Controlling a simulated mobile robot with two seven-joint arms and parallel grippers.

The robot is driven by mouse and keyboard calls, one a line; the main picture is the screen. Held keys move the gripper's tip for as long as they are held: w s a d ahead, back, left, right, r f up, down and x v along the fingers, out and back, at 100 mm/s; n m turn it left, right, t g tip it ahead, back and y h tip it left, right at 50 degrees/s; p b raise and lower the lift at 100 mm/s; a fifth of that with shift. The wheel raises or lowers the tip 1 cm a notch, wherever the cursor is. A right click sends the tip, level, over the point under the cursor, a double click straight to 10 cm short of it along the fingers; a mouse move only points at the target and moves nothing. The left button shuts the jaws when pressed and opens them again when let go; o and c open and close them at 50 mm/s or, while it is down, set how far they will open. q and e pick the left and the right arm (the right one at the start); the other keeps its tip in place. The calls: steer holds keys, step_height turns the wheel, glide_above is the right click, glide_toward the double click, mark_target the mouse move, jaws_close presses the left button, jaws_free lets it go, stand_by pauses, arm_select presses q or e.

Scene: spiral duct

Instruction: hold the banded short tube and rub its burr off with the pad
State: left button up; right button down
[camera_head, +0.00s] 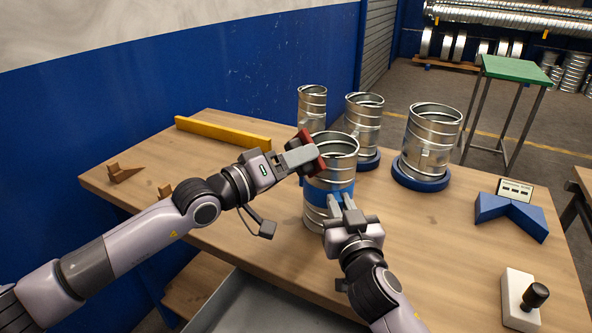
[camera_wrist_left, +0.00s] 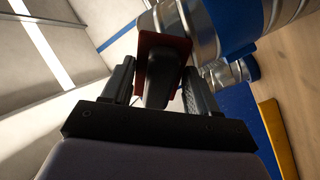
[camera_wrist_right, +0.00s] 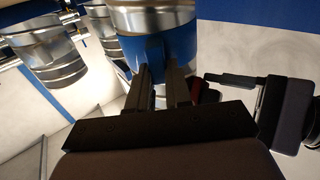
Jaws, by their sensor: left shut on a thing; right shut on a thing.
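The banded short tube (camera_head: 339,170) is a shiny ribbed metal cylinder with a blue band (camera_head: 318,193), upright at the middle of the table. My right gripper (camera_head: 341,203) is shut on the near side of this band; the right wrist view shows its fingers on a blue raised part of the band (camera_wrist_right: 178,48). My left gripper (camera_head: 298,156) is shut on the dark handle of the red-brown pad (camera_wrist_left: 178,44). The pad is at the tube's upper left side, close to the rim; I cannot tell whether it touches. The burr is not visible.
Metal tubes stand behind: one at the back left (camera_head: 312,103), one on a blue base (camera_head: 365,120), one on a blue base at right (camera_head: 432,140). A yellow bar (camera_head: 222,132), wooden wedge (camera_head: 122,173), blue angled block (camera_head: 511,214) and black-knobbed white block (camera_head: 519,301) lie around.

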arm_select(q)
steer(key=shift+r, duration=0.3)
steer(key=shift+w+d, duration=0.1)
steer(key=shift+d+f, duration=0.1)
steer(key=shift+f, duration=2.2)
steer(key=shift+r+v, duration=0.15)
steer(key=shift+v, duration=1.3)
steer(key=shift+r+v, duration=0.15)
steer(key=shift+v, duration=1.35)
steer(key=v, duration=0.3)
